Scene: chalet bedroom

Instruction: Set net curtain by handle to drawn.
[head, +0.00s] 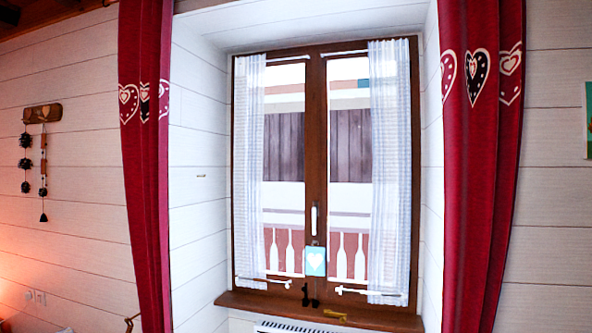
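A white net curtain (250,170) hangs gathered along the left side of the left window pane. A second white net curtain (390,170) hangs gathered along the right side of the right pane. The inner part of each pane is uncovered. A short white rod with a knob (278,281) shows at the lower left pane, and a similar rod (352,290) at the lower right pane. A white upright handle (314,218) is on the central window post. Neither of my grippers is in view.
Red heart-patterned curtains (147,200) (478,200) hang on both sides of the window recess. The wooden sill (260,304) holds a brass-coloured item (335,314). A white radiator (290,327) is below.

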